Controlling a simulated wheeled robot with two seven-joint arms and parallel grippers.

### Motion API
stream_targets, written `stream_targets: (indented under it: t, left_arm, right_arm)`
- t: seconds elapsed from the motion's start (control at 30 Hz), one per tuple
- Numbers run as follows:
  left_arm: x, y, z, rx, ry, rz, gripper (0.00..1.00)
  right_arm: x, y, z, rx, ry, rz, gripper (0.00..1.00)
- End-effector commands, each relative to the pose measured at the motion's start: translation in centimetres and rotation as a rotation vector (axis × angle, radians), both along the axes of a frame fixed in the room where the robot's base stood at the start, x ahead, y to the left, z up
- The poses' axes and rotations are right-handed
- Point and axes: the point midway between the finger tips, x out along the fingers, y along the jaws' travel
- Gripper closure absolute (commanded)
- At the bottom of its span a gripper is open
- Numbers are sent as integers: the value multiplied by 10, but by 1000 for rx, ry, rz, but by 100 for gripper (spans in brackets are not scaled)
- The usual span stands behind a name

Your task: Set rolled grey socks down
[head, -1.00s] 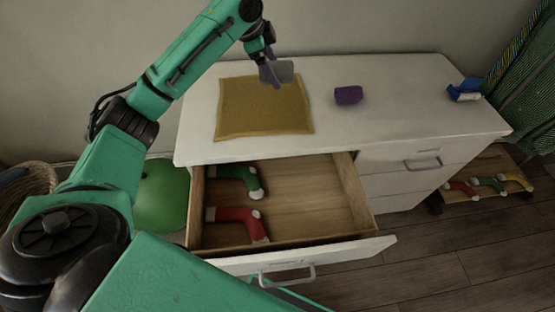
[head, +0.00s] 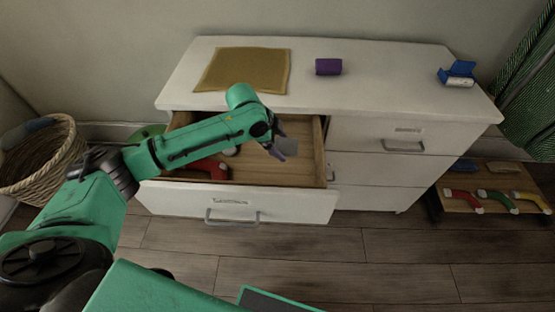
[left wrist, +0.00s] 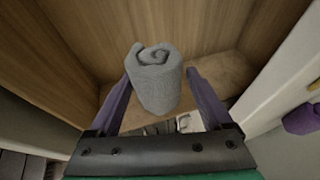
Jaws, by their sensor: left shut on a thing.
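The rolled grey socks (left wrist: 155,80) stand out in the left wrist view as a spiral roll between the purple fingers of my left gripper (left wrist: 160,100). The gripper is shut on the roll. In the head view my left gripper (head: 277,146) is at the right part of the open drawer (head: 318,150), with the grey roll (head: 289,145) at its fingers. I cannot tell whether the roll touches the drawer floor. A red sock (head: 210,168) lies in the drawer's left part; my arm hides much of that side. My right gripper is not in view.
On the white dresser top (head: 385,85) are a mustard cloth (head: 243,70), a purple roll (head: 328,67) and a blue dispenser (head: 457,75). A wicker basket (head: 40,165) stands at left. A low rack (head: 490,203) at right holds red, green and yellow socks.

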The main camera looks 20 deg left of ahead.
Motion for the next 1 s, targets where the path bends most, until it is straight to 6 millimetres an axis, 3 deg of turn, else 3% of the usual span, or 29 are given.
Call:
stream_targets:
  t: [0.03, 0.37, 1.0]
  left_arm:
    - [0, 0, -13, 1, 1, 1, 70]
    - [0, 0, -67, 0, 0, 0, 70]
    - [0, 0, -80, 0, -2, 1, 70]
  right_arm:
    - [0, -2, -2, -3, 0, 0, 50]
    - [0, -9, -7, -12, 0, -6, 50]
    - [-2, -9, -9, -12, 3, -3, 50]
